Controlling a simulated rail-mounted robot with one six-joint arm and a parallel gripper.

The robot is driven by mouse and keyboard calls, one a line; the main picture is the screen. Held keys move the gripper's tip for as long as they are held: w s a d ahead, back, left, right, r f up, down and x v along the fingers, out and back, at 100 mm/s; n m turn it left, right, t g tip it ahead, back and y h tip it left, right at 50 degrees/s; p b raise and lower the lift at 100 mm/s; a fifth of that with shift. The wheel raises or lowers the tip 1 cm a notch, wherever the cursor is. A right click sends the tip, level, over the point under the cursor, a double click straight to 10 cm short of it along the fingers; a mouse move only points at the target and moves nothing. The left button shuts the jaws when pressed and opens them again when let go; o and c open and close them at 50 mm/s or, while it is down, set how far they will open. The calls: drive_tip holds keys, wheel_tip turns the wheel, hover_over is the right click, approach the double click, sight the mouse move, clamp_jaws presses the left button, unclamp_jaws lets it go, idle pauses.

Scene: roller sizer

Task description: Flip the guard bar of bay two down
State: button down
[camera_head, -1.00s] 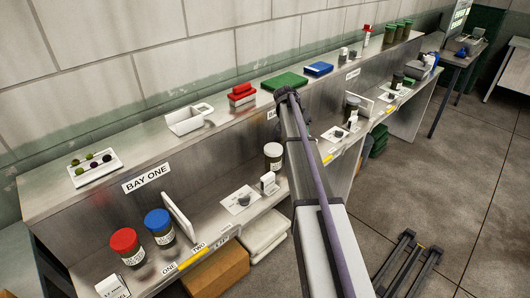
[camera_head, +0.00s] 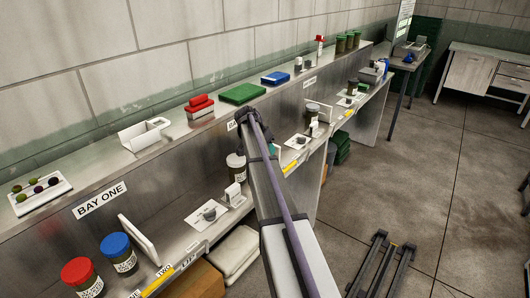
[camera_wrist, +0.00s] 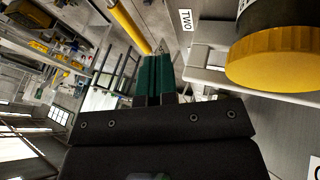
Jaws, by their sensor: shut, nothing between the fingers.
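My gripper (camera_wrist: 154,75) shows in the wrist view with its dark green fingers together and nothing between them. A yellow bar (camera_wrist: 130,27) runs diagonally just beyond the fingertips; I cannot tell whether they touch, nor whether it is the guard bar. A small TWO label (camera_wrist: 186,20) is to the right of the fingertips.
A yellow-lidded jar (camera_wrist: 275,60) is close on the right in the wrist view. In the head view, a BAY ONE sign (camera_head: 100,200), red-lidded jar (camera_head: 83,275) and blue-lidded jar (camera_head: 118,251) are at left. The floor (camera_head: 420,180) at right is mostly clear.

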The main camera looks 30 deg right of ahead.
drive_tip(key=b+x, duration=0.1)
drive_tip(key=x, duration=0.1)
drive_tip(key=b+x, duration=0.2)
drive_tip(key=x, duration=0.1)
drive_tip(key=shift+w+a+f, duration=0.1)
drive_tip(key=shift+a+f, duration=0.05)
drive_tip(key=shift+a, duration=0.05)
drive_tip(key=s, duration=0.3)
drive_tip(key=shift+d, duration=0.35)
drive_tip(key=shift+s+d, duration=0.1)
drive_tip(key=shift+s, duration=0.1)
